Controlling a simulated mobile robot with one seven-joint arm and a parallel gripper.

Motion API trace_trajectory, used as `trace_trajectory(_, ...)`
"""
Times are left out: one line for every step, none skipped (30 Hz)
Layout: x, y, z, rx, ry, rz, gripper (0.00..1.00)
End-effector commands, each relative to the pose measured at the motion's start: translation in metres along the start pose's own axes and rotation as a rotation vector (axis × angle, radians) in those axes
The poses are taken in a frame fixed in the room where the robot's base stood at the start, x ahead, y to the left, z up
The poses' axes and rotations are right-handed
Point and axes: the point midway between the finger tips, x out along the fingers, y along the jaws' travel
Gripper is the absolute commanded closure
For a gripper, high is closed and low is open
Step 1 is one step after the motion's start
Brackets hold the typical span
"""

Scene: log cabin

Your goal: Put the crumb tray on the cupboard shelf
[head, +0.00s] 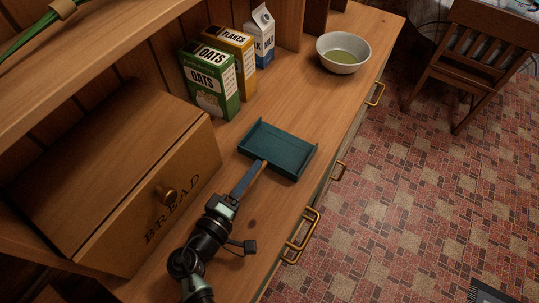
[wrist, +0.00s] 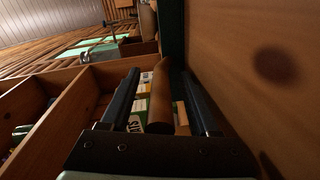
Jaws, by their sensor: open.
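The crumb tray (head: 278,148) is a shallow dark teal tray with a short wooden handle (head: 262,167), lying flat on the wooden counter. My gripper (head: 252,177) is low over the counter at the handle end of the tray. In the wrist view the handle (wrist: 161,98) stands between my two open fingers, with the teal tray edge (wrist: 171,32) beyond. Whether a finger touches the handle I cannot tell. A wooden shelf board (head: 100,62) runs above the counter at upper left; I cannot tell if it is the cupboard shelf.
A bread box (head: 135,190) stands close left of my arm. Behind the tray are a green oats box (head: 210,82), a yellow flakes box (head: 236,58) and a milk carton (head: 262,38). A bowl (head: 343,52) sits farther along. Drawer handles (head: 300,236) line the front edge.

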Motion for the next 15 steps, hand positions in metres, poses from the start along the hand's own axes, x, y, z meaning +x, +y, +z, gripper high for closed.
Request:
trace_trajectory(0.0016,0.0001,0.0000,0.000,0.000,0.000,0.38)
trace_trajectory(0.0019,0.0000,-0.0001,0.000,0.000,0.000,0.38)
trace_trajectory(0.0019,-0.0001,-0.0001,0.000,0.000,0.000,0.38)
trace_trajectory(0.0017,-0.0002,-0.0001,0.000,0.001,0.000,0.38)
trace_trajectory(0.0017,-0.0002,-0.0001,0.000,0.001,0.000,0.38)
trace_trajectory(0.0016,-0.0002,-0.0001,0.000,0.001,0.000,0.38)
trace_trajectory(0.0015,-0.0002,-0.0001,0.000,0.001,0.000,0.40)
trace_trajectory(0.0015,-0.0002,-0.0001,0.000,0.001,0.000,0.45)
trace_trajectory(0.0014,-0.0002,-0.0001,0.000,0.001,0.000,0.52)
trace_trajectory(0.0014,-0.0002,-0.0001,0.000,0.001,0.000,0.58)
trace_trajectory(0.0013,-0.0002,-0.0001,0.000,0.001,0.000,0.63)
trace_trajectory(0.0013,-0.0002,-0.0001,0.000,0.001,0.000,0.70)
trace_trajectory(0.0012,-0.0002,-0.0001,0.000,0.001,0.000,0.76)
trace_trajectory(0.0012,-0.0002,-0.0001,0.000,0.001,0.000,0.81)
trace_trajectory(0.0012,-0.0002,-0.0001,0.000,0.001,0.000,0.88)
